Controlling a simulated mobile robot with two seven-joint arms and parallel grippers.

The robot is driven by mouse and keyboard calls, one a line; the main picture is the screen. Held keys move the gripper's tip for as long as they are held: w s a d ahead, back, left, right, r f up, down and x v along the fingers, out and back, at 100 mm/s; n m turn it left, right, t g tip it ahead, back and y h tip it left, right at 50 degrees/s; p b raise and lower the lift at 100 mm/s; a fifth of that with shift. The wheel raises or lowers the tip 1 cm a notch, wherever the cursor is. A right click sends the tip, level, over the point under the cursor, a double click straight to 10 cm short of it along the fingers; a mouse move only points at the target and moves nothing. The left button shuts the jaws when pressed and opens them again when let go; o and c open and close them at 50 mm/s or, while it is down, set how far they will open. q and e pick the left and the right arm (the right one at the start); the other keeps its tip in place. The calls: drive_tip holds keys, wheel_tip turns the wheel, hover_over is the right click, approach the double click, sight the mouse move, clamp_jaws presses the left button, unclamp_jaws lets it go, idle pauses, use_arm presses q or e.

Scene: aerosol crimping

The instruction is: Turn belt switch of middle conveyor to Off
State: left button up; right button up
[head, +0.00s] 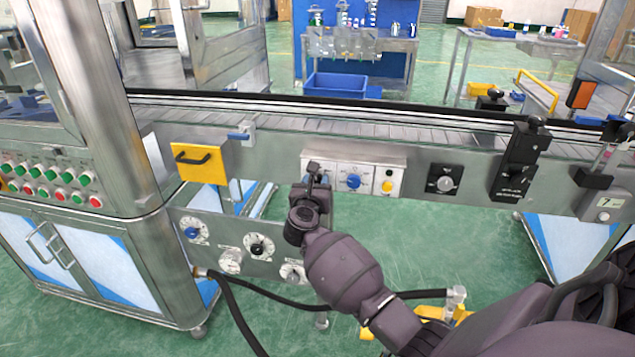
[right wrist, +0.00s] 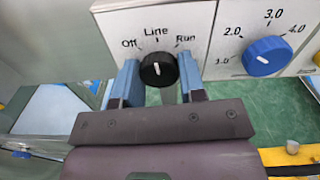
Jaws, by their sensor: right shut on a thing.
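The belt switch is a black knob (right wrist: 158,69) on a white panel (right wrist: 160,28) marked Off, Line and Run. Its short white mark stands nearly upright, roughly toward Line. My right gripper (right wrist: 160,84) has its blue-padded fingers on both sides of the knob and is shut on it. In the head view my right gripper (head: 315,178) is at the left part of the white control box (head: 395,158) on the conveyor (head: 290,125), and it hides the knob there. My left gripper is not in view.
A blue speed dial (right wrist: 268,56) sits just right of the switch, with a yellow button (head: 387,187) beyond it. A yellow handled plate (head: 199,164) is to the left. Several dials sit on a lower panel (head: 275,247). Black hoses (head: 232,305) run below.

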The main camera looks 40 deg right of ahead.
drive_tip(key=shift+r+n+p, duration=0.25)
drive_tip(key=shift+n+p, duration=0.25)
drive_tip(key=shift+n, duration=0.2)
drive_tip(key=shift+n+p, duration=0.65)
drive_tip(key=shift+n, duration=0.15)
drive_tip(key=shift+n+p, duration=0.55)
drive_tip(key=shift+n, duration=0.35)
drive_tip(key=n+p, duration=0.2)
drive_tip(key=n, duration=0.1)
drive_tip(key=shift+f+n, duration=0.15)
drive_tip(key=shift+n, duration=0.25)
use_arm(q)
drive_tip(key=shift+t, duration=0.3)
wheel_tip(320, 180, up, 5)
use_arm(e)
drive_tip(key=shift+f, duration=0.1)
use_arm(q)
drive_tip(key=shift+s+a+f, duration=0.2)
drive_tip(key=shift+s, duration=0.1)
use_arm(e)
drive_tip(key=shift+n, duration=0.3)
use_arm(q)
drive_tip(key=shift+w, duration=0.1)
